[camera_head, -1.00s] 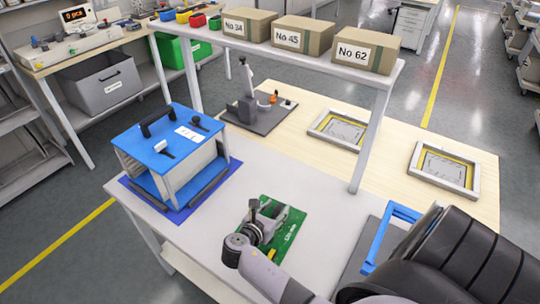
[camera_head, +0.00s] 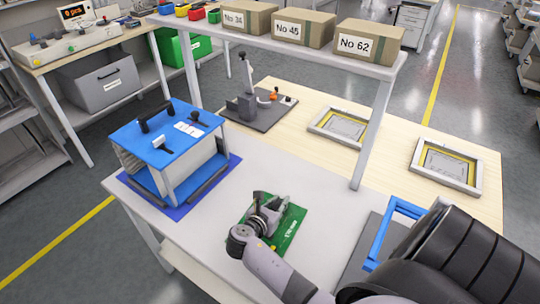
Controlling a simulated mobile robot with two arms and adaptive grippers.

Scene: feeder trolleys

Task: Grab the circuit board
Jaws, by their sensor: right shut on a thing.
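The green circuit board (camera_head: 290,228) is over the grey-white table top in front of me, with white print near its right side. My right gripper (camera_head: 266,203) is over the board's left part and is shut on it. The gripper and wrist hide the left part of the board, and the fingertips are hard to make out. I cannot tell whether the board touches the table. My left gripper is not in view.
A blue-topped feeder trolley (camera_head: 165,140) stands on a blue mat at the left of the table. A blue frame (camera_head: 392,232) is at the right. A shelf with boxes (camera_head: 370,44) stands behind. Bare table (camera_head: 262,160) lies behind the board.

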